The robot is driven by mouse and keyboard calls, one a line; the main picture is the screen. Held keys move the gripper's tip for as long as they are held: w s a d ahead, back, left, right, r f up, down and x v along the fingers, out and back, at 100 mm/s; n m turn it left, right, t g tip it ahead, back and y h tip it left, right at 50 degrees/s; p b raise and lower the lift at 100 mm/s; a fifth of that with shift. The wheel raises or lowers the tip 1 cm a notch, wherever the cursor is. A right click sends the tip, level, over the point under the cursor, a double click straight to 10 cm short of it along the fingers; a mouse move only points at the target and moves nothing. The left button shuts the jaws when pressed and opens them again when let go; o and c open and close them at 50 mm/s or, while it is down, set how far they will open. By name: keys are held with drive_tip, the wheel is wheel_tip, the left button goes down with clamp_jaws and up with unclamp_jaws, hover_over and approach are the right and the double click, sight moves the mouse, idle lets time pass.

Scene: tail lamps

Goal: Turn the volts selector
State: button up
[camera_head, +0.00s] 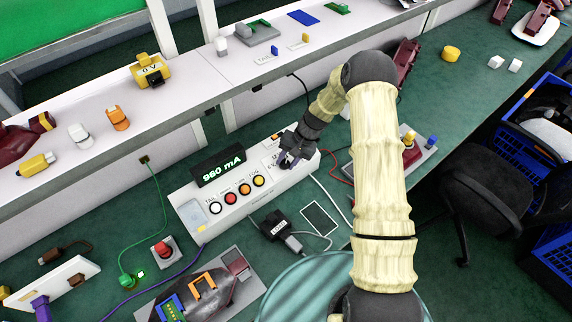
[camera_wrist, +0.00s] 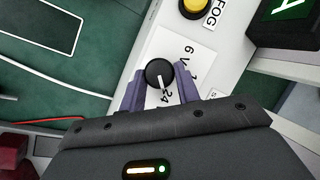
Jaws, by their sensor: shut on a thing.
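The volts selector (camera_wrist: 158,75) is a round black knob with a white pointer line in the wrist view. It sits on a white label plate marked 6 V, 12 and 24, with the middle mark partly hidden. The pointer lies toward the 24 mark. My gripper (camera_wrist: 160,88) has its two purple fingers on either side of the knob, shut on it. In the head view my gripper (camera_head: 290,158) is at the right end of the white test box (camera_head: 222,216) and hides the knob.
A white shelf (camera_head: 190,88) runs behind.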

drive_tip(key=shift+s+f+m+y+b, duration=0.2)
drive_tip(key=shift+m+y+b, duration=0.35)
drive_tip(key=shift+m, duration=0.45)
drive_tip(key=o, duration=1)
drive_tip(key=shift+s+r, duration=0.1)
drive_tip(key=shift+r, duration=0.05)
drive_tip(key=shift+d, duration=0.1)
drive_tip(key=shift+w+d+r, duration=0.2)
drive_tip(key=shift+r, duration=0.2)
drive_tip(key=b+v, duration=0.1)
drive_tip(key=v, duration=0.4)
drive_tip(key=b+v, duration=0.1)
drive_tip(key=v, duration=0.5)
drive_tip(key=b+v, duration=0.1)
drive_tip(key=v, duration=0.4)
drive_tip(key=shift+s+d+r, duration=0.1)
drive_tip(key=shift+s+r, duration=0.15)
drive_tip(key=shift+s, duration=0.1)
